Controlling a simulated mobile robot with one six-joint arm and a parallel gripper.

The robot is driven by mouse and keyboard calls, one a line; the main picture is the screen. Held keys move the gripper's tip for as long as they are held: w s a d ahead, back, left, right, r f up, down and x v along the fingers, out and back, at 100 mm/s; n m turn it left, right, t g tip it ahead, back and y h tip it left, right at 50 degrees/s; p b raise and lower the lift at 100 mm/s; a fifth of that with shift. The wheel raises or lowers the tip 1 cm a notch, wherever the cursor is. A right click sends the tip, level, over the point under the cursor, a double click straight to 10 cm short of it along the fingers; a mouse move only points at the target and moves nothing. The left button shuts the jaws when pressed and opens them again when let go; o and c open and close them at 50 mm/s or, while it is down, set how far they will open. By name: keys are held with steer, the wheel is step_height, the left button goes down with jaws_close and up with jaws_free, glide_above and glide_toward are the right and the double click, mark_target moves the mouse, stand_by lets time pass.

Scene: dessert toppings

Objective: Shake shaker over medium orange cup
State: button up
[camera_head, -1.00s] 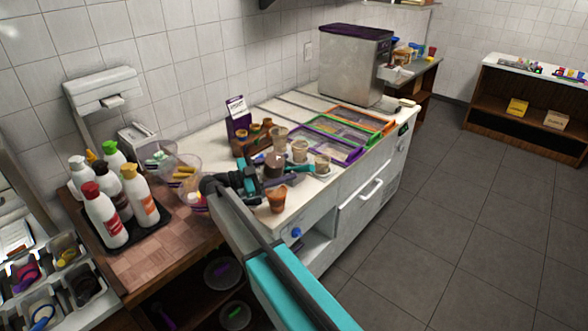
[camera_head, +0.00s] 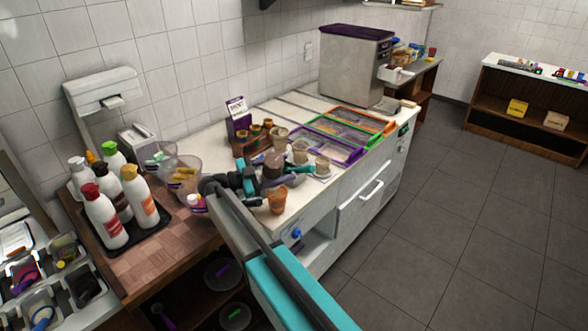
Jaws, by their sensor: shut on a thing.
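My gripper (camera_head: 258,179) is shut around a dark brown shaker (camera_head: 273,165), which it holds above the front left part of the white counter. The shaker's lower part is partly hidden by the gripper. An orange-brown cup (camera_head: 278,201) stands near the counter's front edge, just below the gripper and shaker in the picture. I cannot tell whether the shaker is directly over this cup. Other cups stand behind and to the right, including a pale cup (camera_head: 300,151) and another pale cup (camera_head: 322,166) near the front edge.
Topping bins with purple, green and orange frames (camera_head: 340,138) lie to the right. A brown rack (camera_head: 252,142) and a sign (camera_head: 237,118) stand behind. Clear plastic containers (camera_head: 183,178) are left of the gripper. Squeeze bottles (camera_head: 104,216) stand on a black tray farther left.

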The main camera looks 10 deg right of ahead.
step_height(320, 180, up, 7)
steer(key=p, duration=0.2)
steer(key=shift+f+p, duration=0.15)
steer(key=shift+p, duration=0.2)
stand_by(0.6)
steer(key=shift+w, duration=0.1)
stand_by(0.5)
